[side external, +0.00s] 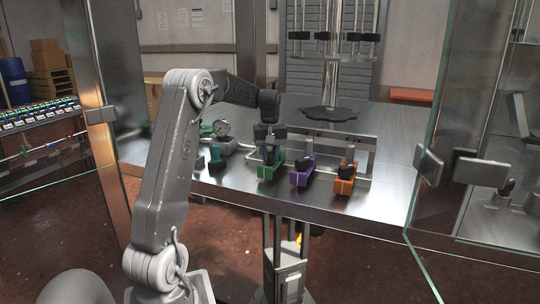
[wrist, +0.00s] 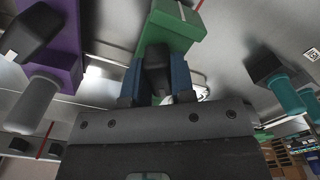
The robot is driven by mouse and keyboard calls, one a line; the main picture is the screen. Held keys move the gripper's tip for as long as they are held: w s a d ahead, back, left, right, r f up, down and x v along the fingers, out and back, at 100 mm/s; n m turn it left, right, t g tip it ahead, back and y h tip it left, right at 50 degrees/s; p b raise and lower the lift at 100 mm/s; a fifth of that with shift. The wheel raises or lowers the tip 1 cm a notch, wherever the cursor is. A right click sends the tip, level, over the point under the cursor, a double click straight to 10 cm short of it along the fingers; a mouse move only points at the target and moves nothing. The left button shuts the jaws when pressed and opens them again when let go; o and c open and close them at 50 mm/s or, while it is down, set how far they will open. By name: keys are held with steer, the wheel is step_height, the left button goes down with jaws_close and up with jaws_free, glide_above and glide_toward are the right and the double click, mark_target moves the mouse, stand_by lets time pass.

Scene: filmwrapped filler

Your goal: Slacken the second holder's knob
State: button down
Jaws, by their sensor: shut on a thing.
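The holders stand in a row along the front of the steel table (side external: 385,200). From left in the side view they are a teal one (side external: 215,155), a green one (side external: 270,170), a purple one (side external: 302,175) and an orange one (side external: 345,184). My gripper (side external: 268,135) is at the green holder, second from left. In the wrist view, my gripper (wrist: 157,80) has its blue fingers on either side of the green holder's black knob (wrist: 156,58) and is shut on it. The green body (wrist: 175,25) shows behind the knob. Whether the knob is loose cannot be told.
In the wrist view, the purple holder (wrist: 60,45) is close on the left and the teal one (wrist: 287,97) on the right. A dark round plate (side external: 328,113) is farther back. Glass panels (side external: 480,130) enclose the right side.

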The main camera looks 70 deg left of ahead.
mark_target(270, 153)
steer(key=shift+n, duration=0.9)
steer(key=c, duration=1.2)
jaws_free()
steer(key=shift+c, duration=0.2)
steer(key=shift+r, duration=0.1)
step_height(270, 153, up, 14)
